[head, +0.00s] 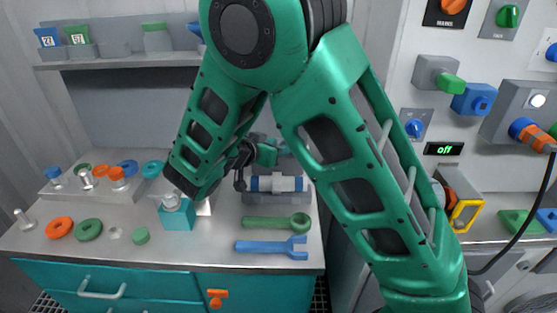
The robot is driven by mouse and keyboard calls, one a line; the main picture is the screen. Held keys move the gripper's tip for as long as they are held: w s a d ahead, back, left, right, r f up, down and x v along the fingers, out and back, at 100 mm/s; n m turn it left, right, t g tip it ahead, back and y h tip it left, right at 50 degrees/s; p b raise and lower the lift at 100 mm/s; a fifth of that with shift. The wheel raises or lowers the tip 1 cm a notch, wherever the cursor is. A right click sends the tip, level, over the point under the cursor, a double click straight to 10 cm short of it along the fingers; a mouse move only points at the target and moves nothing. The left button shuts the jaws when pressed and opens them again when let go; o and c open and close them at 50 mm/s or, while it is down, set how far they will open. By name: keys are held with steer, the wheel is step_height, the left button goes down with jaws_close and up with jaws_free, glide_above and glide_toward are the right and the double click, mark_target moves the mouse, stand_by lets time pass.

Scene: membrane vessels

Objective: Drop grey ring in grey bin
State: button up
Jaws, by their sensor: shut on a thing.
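My gripper (243,167) shows as dark parts beside my green forearm, above the bench in front of the blue and white vessel. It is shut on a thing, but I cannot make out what. No large grey ring shows clearly.
My arm crosses the middle of the view. A teal box (175,214) stands below my wrist. A green wrench (277,223) and a blue wrench (272,247) lie at the bench's right. An orange ring (58,228) lies at left, before a raised tray of coloured parts.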

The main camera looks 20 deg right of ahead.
steer(key=o, duration=1.1)
steer(key=shift+s, duration=0.1)
steer(key=v, duration=1)
steer(key=shift+a, duration=0.25)
steer(key=shift+r, duration=0.15)
steer(key=s+d+f+g+y, duration=0.15)
steer(key=s+d+g, duration=0.3)
steer(key=d, duration=0.75)
steer(key=s+d+g+y, duration=0.25)
steer(key=s+d, duration=0.35)
steer(key=d, duration=0.7)
steer(key=s+d+n+g+y, duration=0.1)
steer(key=s+y, duration=0.5)
steer(key=s, duration=1.5)
steer(key=d+n, duration=0.1)
steer(key=n, duration=0.1)
steer(key=shift+d+f+n+g+y, duration=0.25)
steer(key=shift+f+n+g+y, duration=0.05)
steer(key=shift+g, duration=0.1)
